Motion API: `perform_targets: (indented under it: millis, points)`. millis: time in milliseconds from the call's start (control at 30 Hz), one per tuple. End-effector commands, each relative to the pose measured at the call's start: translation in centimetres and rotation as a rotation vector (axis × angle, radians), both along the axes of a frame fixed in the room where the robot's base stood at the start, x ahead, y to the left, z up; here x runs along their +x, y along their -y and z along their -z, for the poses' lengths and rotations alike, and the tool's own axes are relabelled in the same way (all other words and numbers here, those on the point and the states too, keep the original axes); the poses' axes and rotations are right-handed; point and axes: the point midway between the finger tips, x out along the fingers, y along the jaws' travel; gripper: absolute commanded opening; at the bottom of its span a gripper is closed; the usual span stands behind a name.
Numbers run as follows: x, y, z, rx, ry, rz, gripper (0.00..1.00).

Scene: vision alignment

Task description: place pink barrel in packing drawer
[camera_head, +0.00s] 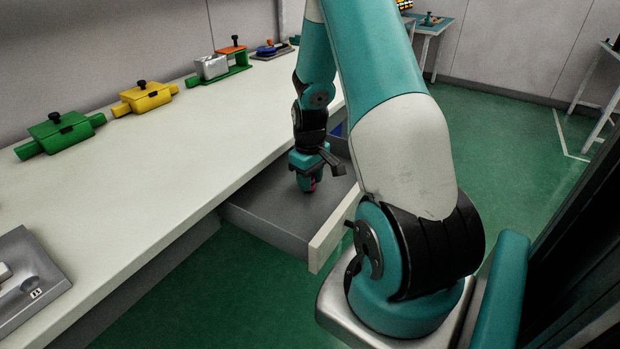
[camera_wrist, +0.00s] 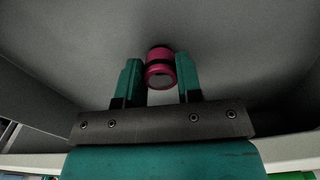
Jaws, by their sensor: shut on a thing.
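My gripper (camera_head: 309,182) is down inside the open grey packing drawer (camera_head: 268,205), which is pulled out from under the white bench. In the wrist view my gripper (camera_wrist: 161,85) has its two teal fingers on either side of the pink barrel (camera_wrist: 159,55), which has a dark band around it. The jaws are shut on the barrel.
The white bench (camera_head: 180,165) carries a green block (camera_head: 62,133), a yellow block (camera_head: 147,97), a silver block on a green stand (camera_head: 212,67) and a grey tray (camera_head: 25,275). The drawer's pale front panel (camera_head: 333,232) stands up close to my arm. The drawer floor around the barrel looks clear.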

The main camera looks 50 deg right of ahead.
Motion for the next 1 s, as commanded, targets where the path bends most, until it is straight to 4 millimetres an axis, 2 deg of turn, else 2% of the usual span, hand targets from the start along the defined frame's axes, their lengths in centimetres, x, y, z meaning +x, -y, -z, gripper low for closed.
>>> perform_targets:
  millis: [233, 267, 300, 367, 600, 733, 867, 1000]
  points:
    - [0.0, 0.0, 0.3, 0.0, 0.0, 0.0, 0.1]
    - [0.0, 0.0, 0.3, 0.0, 0.0, 0.0, 0.38]
    - [0.0, 0.0, 0.2, 0.0, 0.0, 0.0, 0.47]
    - [0.0, 0.0, 0.2, 0.0, 0.0, 0.0, 0.58]
    - [0.0, 0.0, 0.1, 0.0, 0.0, 0.0, 0.58]
    - [0.1, 0.0, -0.6, -0.002, 0.003, 0.0, 0.58]
    - [0.1, 0.1, -2.8, -0.003, 0.005, 0.0, 0.58]
    - [0.1, 0.1, -6.0, -0.004, 0.006, 0.0, 0.58]
